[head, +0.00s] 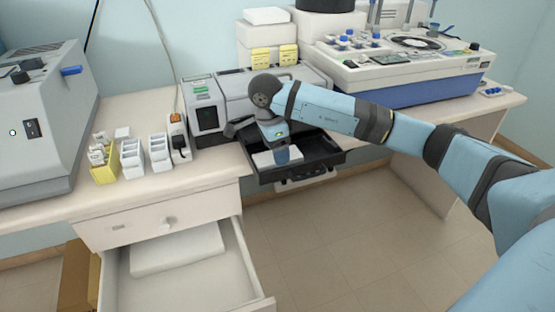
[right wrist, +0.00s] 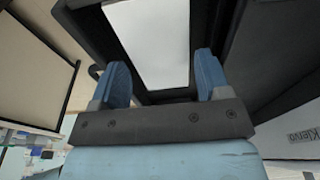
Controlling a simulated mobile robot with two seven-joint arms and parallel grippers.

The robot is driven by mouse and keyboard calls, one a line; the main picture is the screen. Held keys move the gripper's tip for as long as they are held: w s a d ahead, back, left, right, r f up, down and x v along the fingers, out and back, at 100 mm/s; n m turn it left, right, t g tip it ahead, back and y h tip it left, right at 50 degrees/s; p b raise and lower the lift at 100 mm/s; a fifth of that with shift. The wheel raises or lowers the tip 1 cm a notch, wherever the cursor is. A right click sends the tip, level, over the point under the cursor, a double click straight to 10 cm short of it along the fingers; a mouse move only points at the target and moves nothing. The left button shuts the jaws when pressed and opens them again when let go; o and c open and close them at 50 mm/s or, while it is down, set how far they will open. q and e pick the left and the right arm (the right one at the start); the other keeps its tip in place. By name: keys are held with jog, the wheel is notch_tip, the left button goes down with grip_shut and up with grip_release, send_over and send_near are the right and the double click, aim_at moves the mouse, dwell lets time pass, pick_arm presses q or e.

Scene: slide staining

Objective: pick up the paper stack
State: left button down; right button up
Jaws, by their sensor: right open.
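A white paper stack (head: 263,159) lies in the black pulled-out tray (head: 331,156) at the middle of the head view. My right gripper (head: 282,154) points down over this tray, and my wrist and hand hide part of the stack. In the right wrist view the two blue fingers of my right gripper (right wrist: 163,75) are apart, with nothing held between them. The white stack (right wrist: 155,40) shows beyond and between the fingers, framed by the dark tray walls. I cannot tell how close the fingertips are to the paper. My left gripper is in neither view.
A second white stack (head: 178,248) lies in the open desk drawer (head: 245,285) at lower left. The grey printer-like machine (head: 235,85) stands behind the tray. White bins (head: 132,158) stand left of it. A large analyser (head: 400,85) fills the right of the bench.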

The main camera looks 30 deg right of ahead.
notch_tip(320, 180, down, 2)
jog(key=shift+d, duration=0.15)
jog(key=c, duration=0.6)
jog(key=shift+r, duration=0.15)
